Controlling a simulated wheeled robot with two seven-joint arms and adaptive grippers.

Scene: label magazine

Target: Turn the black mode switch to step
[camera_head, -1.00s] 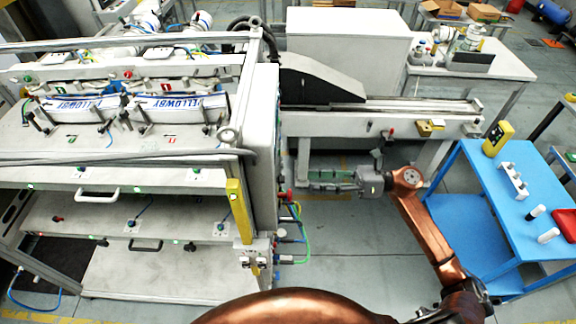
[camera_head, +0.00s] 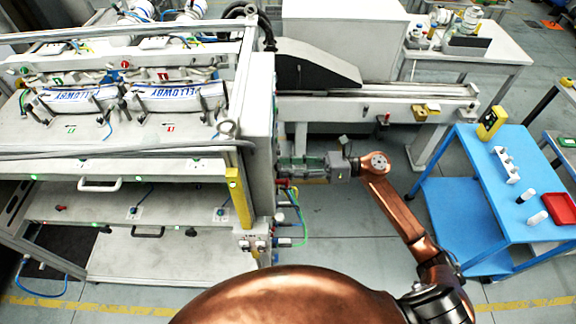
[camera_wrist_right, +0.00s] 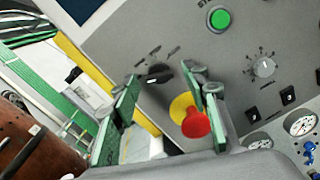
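The black mode switch (camera_wrist_right: 158,74) is a dark knob on the grey control panel (camera_wrist_right: 225,60) in the right wrist view, with small marks around it too small to read. My right gripper (camera_wrist_right: 165,98) is open, its green-padded fingers apart on either side of the view, with the switch showing between and beyond them. I see no contact with the switch. In the head view my right gripper (camera_head: 288,167) reaches left to the machine's right side face, where the switch is hidden. My left gripper is not in view.
A red emergency button on a yellow disc (camera_wrist_right: 195,122) sits just below right of the switch, close to the right finger. A green button (camera_wrist_right: 219,18) and a grey dial (camera_wrist_right: 263,67) are on the panel. A blue table (camera_head: 480,195) stands at right.

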